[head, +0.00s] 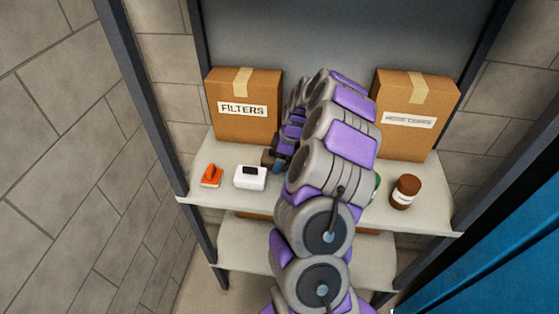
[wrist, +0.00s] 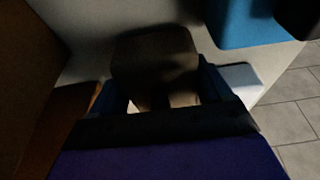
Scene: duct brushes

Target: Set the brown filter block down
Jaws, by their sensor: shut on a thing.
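The brown filter block (head: 268,156) is at the upper shelf, in front of the right part of the FILTERS box. It fills the middle of the wrist view (wrist: 155,62) as a dark brown block. My gripper (head: 277,165) is shut on it, with a blue finger on each side of the block in the wrist view (wrist: 158,88). The block is over the pale shelf (head: 225,205). I cannot tell whether its underside touches the shelf. My arm hides part of the block and the shelf's middle in the head view.
The FILTERS box (head: 242,122) stands back left, another labelled box (head: 414,120) back right. An orange tool (head: 212,176) and a white item with a black top (head: 250,177) sit left of my gripper. A brown jar (head: 405,191) stands right. Bare shelf shows along the front edge.

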